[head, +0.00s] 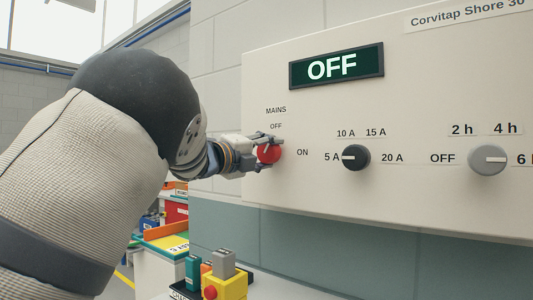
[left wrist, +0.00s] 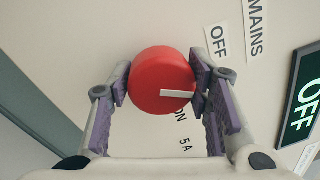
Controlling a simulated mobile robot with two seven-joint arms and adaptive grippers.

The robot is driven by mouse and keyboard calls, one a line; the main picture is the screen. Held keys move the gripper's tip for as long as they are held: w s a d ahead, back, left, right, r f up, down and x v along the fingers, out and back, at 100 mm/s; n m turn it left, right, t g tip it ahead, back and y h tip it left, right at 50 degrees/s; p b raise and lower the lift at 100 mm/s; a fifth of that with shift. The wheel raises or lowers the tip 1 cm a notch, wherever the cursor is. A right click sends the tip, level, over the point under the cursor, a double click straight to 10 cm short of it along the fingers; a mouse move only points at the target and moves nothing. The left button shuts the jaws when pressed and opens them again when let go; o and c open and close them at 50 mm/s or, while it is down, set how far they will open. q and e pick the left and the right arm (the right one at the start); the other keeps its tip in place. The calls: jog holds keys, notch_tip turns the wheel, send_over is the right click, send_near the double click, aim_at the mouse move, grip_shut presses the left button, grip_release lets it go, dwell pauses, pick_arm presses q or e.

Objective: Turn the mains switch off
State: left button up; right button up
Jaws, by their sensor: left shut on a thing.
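The red mains knob (head: 268,154) sits on the cream panel under the words MAINS and OFF, with ON to its right. My left gripper (head: 266,152) is shut on this knob, one finger above and one below it. In the left wrist view the fingers (left wrist: 163,88) flank the red knob (left wrist: 150,75). Its white pointer line runs toward the panel's upward side, roughly toward the OFF mark. The display (head: 336,66) reads OFF in lit letters. My right gripper is not in view.
A black knob (head: 356,158) with amp marks and a grey knob (head: 488,160) with hour marks are on the same panel (head: 420,115) to the right. Below stand a yellow block (head: 232,287) with a red button and a teal item (head: 193,272).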

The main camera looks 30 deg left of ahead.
pick_arm(q)
jog(key=n, duration=0.6)
jog(key=shift+y, duration=0.3)
jog(key=shift+n, duration=0.4)
jog(key=o, duration=1.2)
jog(key=s, duration=0.8)
jog(key=s+f, duration=0.1)
jog(key=s, duration=0.3)
jog(key=shift+a, duration=0.4)
